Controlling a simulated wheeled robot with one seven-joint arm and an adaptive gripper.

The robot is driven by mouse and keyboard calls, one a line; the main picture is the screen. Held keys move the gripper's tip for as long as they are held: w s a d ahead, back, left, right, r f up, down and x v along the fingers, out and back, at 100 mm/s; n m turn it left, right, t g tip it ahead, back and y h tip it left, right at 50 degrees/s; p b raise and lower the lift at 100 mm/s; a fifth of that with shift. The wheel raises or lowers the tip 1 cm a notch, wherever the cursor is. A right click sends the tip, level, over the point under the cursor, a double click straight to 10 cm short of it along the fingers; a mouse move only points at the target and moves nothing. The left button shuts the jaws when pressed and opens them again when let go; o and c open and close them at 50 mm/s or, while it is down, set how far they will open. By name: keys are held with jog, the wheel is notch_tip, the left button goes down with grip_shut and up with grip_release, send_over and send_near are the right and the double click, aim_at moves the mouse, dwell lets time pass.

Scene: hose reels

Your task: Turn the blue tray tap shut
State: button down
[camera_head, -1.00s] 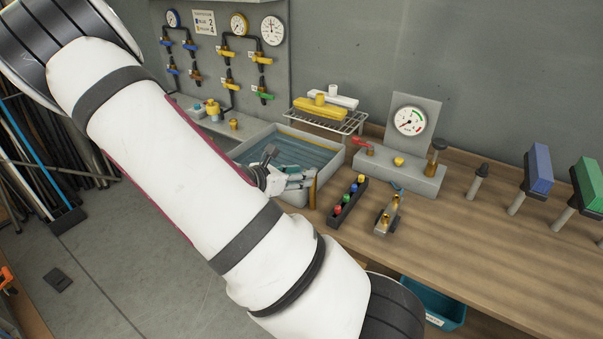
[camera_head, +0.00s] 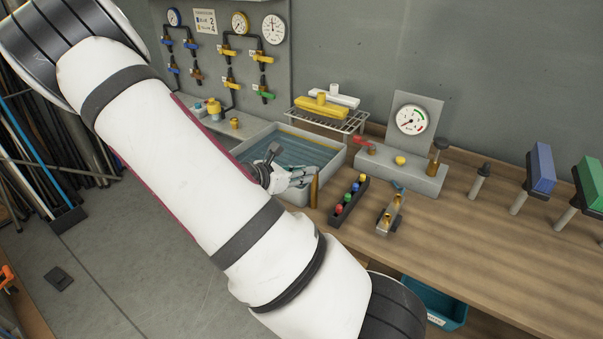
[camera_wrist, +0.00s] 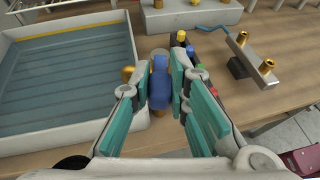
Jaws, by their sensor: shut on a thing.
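The blue tap handle (camera_wrist: 159,86) stands upright between the fingers of my gripper (camera_wrist: 161,88) in the wrist view. My gripper is shut on it, with a green-padded finger on each side. Brass fittings (camera_wrist: 128,75) show just left of the handle. The grey tray (camera_wrist: 75,23) with water in it lies to the left. In the head view my gripper (camera_head: 303,176) is at the tray's (camera_head: 338,160) near right corner, beside a brass post (camera_head: 314,190). The blue handle is hidden there by the gripper.
A dark rack of coloured knobs (camera_head: 348,200) and a metal block with brass fittings (camera_head: 389,215) stand close right of my gripper. A gauge stand with a red lever (camera_head: 363,146) is behind. The bench (camera_head: 480,245) is clear towards the front right.

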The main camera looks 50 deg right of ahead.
jog(key=w+m+g+y+b, duration=0.1)
jog(key=m+g+b, duration=0.1)
jog(key=w+d+m+g+y+b, duration=0.1)
jog(key=m+g+b, duration=0.2)
jog(key=w+m+g+y+b, duration=0.1)
jog(key=m+g+y+b, duration=0.1)
jog(key=g+b, duration=0.1)
jog(key=shift+w+d+f+m, duration=0.1)
jog(key=shift+d+f+m, duration=0.15)
jog(key=shift+d+m, duration=0.15)
jog(key=shift+w+d+r+m+g+y+b, duration=0.15)
jog(key=shift+d+m+g+y+b, duration=0.35)
jog(key=shift+m+y+b, duration=0.7)
jog(key=shift+w+d+m+g+y+b, duration=0.2)
jog(key=shift+d+m+g+y+b, duration=0.35)
jog(key=shift+m+y+b, duration=0.6)
jog(key=shift+w+d+r+m+g+y+b, duration=0.25)
jog(key=shift+m+g+y+b, duration=0.5)
jog(key=shift+m+y, duration=0.75)
jog(key=shift+s+d+f+y, duration=0.1)
jog(key=shift+s+f+y, duration=0.05)
jog(key=shift+y, duration=0.1)
jog(key=c, duration=1.5)
grip_release()
jog(key=shift+v, duration=3.75)
